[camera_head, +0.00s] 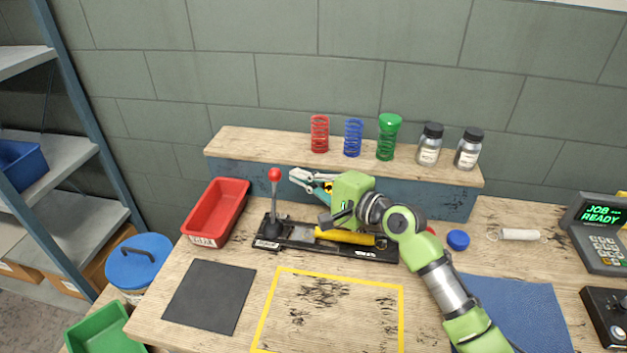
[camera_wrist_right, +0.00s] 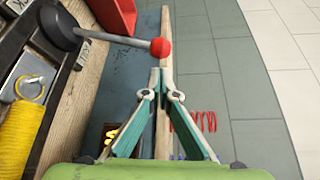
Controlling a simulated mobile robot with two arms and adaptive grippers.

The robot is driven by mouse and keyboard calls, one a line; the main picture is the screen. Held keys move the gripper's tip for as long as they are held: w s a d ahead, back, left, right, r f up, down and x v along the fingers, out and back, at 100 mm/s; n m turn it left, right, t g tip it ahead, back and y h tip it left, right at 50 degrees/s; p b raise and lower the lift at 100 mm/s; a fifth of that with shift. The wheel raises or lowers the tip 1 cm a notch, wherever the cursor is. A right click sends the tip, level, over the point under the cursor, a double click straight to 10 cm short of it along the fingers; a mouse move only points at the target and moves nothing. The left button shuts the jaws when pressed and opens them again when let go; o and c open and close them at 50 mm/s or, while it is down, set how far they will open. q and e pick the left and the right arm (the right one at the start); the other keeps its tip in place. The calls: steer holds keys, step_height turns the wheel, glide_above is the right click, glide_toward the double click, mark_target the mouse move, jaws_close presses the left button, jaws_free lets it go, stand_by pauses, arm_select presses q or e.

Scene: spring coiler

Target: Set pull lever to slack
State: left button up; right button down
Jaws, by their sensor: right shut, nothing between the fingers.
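The pull lever has a red ball knob (camera_head: 274,175) on a grey shaft, rising near upright from a black boot at the left end of the black coiler base (camera_head: 384,254). My right gripper (camera_head: 295,178) is shut and empty, just right of the knob at about its height, with a small gap showing. In the right wrist view the fingertips (camera_wrist_right: 165,82) meet in front of the red knob (camera_wrist_right: 160,47), and the shaft runs left to the black boot. The label on the base is too small to read. My left gripper is not in view.
A red bin (camera_head: 216,212) stands left of the lever. A yellow coil (camera_head: 345,237) lies on the coiler base. Behind is a raised shelf (camera_head: 265,143) with red, blue and green springs and two jars. A dark mat (camera_head: 209,296) and a yellow-framed area lie in front.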

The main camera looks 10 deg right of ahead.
mark_target(273, 171)
steer(key=shift+x, duration=1.85)
steer(key=shift+s, duration=0.15)
steer(key=shift+n+t, duration=0.3)
steer(key=shift+n, duration=0.3)
steer(key=s, duration=0.1)
steer(key=s+a+r+p, duration=0.1)
steer(key=s+r+p, duration=0.1)
steer(key=shift+s+a, duration=0.15)
steer(key=shift+s, duration=0.2)
steer(key=s+a+n+y+p, duration=0.1)
steer(key=s+a+p, duration=0.1)
steer(key=s, duration=0.5)
steer(key=shift+a+f+t, duration=0.15)
steer(key=shift+f+t, duration=0.15)
steer(key=shift+f, duration=0.2)
